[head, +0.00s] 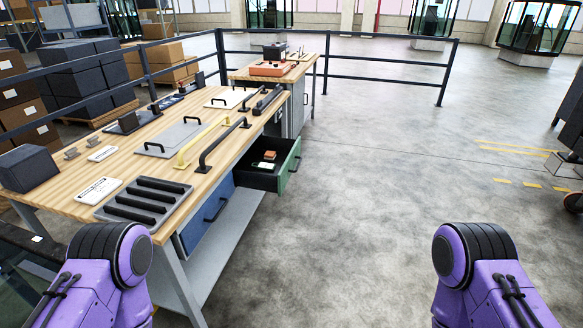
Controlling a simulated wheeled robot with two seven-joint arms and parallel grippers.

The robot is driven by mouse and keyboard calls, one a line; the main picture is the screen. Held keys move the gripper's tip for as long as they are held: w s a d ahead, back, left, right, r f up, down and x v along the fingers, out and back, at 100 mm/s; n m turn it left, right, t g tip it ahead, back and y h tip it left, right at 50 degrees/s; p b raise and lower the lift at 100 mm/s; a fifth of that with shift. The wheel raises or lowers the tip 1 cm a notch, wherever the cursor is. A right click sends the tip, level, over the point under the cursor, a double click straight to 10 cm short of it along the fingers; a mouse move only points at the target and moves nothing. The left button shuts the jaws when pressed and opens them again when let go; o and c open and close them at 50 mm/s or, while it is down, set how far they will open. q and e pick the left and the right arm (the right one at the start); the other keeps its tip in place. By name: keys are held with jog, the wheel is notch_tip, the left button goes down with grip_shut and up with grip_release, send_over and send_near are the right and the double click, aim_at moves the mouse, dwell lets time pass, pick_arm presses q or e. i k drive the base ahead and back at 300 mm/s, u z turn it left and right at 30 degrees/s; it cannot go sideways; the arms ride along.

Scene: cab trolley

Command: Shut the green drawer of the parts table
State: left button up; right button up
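The parts table (118,170) has a light wooden top and stands at the left, running away from me. Its green drawer (289,168) is pulled out on the right side, with a dark handle on the green front. Small orange and white items lie inside it. A blue drawer (208,212) nearer to me in the same side looks shut. My purple arms show at the lower left and lower right, both well short of the green drawer. Both grippers are outside the picture.
Black and yellow bar handles, plates with handles and a dark grey box (28,168) lie on the tabletop. A second table (272,68) stands behind. A dark railing (385,66) runs beyond it. The floor (370,190) right of the drawer is clear.

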aim_at(288, 151)
jog(key=z, duration=0.3)
jog(key=i, duration=1.65)
jog(key=u, duration=0.2)
